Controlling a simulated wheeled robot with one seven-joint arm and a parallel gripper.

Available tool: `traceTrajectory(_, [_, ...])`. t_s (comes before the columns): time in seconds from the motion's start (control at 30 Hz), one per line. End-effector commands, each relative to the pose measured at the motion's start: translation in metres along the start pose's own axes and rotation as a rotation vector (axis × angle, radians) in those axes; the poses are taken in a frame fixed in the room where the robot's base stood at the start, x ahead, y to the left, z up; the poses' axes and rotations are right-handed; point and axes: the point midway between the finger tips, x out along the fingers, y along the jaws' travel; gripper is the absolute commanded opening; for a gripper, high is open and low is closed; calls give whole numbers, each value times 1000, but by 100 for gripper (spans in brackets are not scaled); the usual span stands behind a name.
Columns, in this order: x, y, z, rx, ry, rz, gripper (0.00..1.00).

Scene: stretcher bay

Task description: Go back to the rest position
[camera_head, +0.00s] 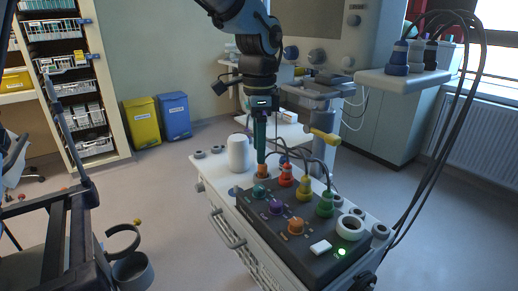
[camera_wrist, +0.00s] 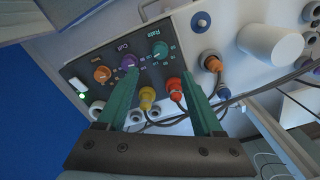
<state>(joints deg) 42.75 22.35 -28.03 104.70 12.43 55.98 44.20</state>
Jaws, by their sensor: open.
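My gripper (camera_head: 260,160) points down over the far edge of the dark control box on the white cart. Its two green fingers stand apart and empty in the wrist view (camera_wrist: 160,75). In the head view the fingertips are just above or beside an orange connector (camera_head: 262,171); I cannot tell whether they touch it. The dark box (camera_head: 275,232) carries teal, purple and orange knobs and a lit green lamp (camera_head: 341,252). Red (camera_head: 285,176), yellow-orange (camera_head: 304,188) and green (camera_head: 324,205) connectors with cables stand along its far side.
A white cylinder (camera_head: 238,154) stands on the cart left of my gripper. Dark cables (camera_head: 440,140) hang at the right. A yellow-handled stand (camera_head: 324,137) is behind. Open floor (camera_head: 180,200) lies left of the cart.

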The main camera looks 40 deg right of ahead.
Motion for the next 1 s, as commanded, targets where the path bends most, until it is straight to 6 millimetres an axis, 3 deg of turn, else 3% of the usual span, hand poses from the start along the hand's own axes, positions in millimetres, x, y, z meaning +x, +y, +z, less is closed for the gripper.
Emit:
traceTrajectory(0.33, [1,0,2,-6,-1,0,68])
traceTrajectory(0.47, [6,-7,31,-111,-5,-5,68])
traceTrajectory(0.57, [15,-14,84,-313,-6,-15,68])
traceTrajectory(0.73, [34,-3,205,-813,5,-44,68])
traceTrajectory(0.9, [50,43,314,-1348,33,-81,68])
traceTrajectory(1.0, [58,77,358,-1624,54,-103,68])
